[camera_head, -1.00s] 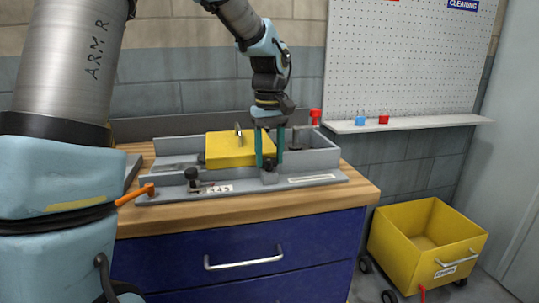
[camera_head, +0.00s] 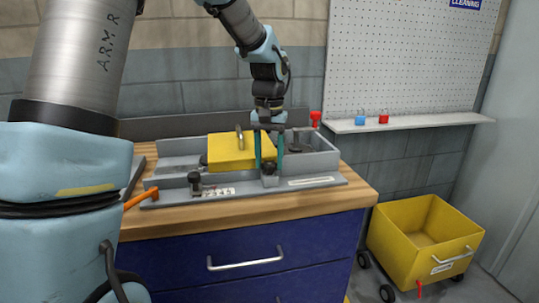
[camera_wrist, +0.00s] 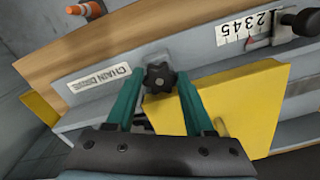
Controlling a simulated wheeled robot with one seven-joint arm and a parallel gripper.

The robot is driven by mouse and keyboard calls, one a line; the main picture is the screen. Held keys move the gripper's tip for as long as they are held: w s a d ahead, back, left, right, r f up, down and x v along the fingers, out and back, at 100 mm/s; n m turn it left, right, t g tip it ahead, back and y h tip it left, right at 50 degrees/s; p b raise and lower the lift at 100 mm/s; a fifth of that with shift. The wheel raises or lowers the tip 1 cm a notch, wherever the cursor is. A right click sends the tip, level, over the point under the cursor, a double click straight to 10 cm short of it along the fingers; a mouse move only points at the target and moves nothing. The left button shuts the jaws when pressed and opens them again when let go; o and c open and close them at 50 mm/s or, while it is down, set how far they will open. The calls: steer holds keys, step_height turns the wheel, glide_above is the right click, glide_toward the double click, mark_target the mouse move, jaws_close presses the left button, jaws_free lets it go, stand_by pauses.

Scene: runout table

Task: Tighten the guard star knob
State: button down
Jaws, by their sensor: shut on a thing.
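The guard star knob (camera_wrist: 160,77) is a black lobed knob on the grey front rail. In the head view the knob (camera_head: 269,169) sits low at the right of the yellow guard (camera_head: 226,152). My gripper (camera_wrist: 157,75) has its two teal fingers on either side of the knob and is shut on it. In the head view my gripper (camera_head: 268,166) reaches down from above, and its fingers partly cover the guard's right end. The guard's flat yellow face (camera_wrist: 235,95) also shows in the wrist view, beside the knob.
A second black knob (camera_head: 195,180) stands left on the rail near a number scale (camera_head: 218,191). A red knob (camera_head: 315,117) rises at the back right. A yellow cart (camera_head: 427,243) stands on the floor at the right.

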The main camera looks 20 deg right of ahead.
steer(key=shift+m, duration=0.6)
steer(key=shift+c, duration=1.4)
jaws_free()
steer(key=shift+w+n, duration=0.1)
steer(key=shift+n, duration=0.2)
